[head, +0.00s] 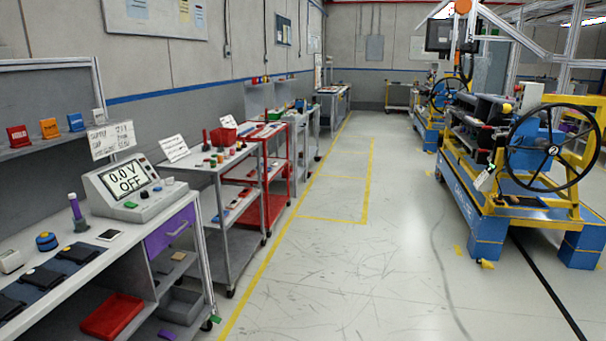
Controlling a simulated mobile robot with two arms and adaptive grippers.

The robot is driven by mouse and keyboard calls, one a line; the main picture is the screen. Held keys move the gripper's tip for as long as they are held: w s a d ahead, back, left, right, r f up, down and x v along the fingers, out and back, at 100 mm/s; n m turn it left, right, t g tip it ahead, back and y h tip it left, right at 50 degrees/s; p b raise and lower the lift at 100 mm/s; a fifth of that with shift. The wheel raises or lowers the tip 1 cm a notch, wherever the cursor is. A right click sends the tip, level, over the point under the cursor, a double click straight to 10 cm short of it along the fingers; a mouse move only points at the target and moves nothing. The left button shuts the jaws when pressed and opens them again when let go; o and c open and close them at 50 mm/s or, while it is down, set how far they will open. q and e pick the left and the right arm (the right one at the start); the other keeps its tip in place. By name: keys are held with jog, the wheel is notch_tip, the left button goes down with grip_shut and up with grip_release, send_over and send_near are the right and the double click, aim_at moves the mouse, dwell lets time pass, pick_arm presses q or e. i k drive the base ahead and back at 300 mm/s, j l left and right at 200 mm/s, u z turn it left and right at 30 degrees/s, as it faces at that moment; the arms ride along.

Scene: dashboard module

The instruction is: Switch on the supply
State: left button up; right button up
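The supply (130,190) is a light grey box with a sloped front, on the workbench at the left. Its screen (125,177) reads "0.0 V" and "OFF". A green button-like part (131,205) shows at its lower front, and small dark controls (155,188) sit to the right of the screen, too small to make out. Nothing touches the supply. Neither of my grippers shows in the head view.
The workbench (90,262) also bears a purple-handled upright tool (76,212), a blue round item (46,242) and dark flat items. A purple drawer (170,232) is in its front. A grey cart (215,180) stands beyond. The floor (340,270) to the right is clear up to the blue-and-yellow machine (510,170).

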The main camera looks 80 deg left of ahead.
aim_at(130, 203)
jog(key=u, duration=3.85)
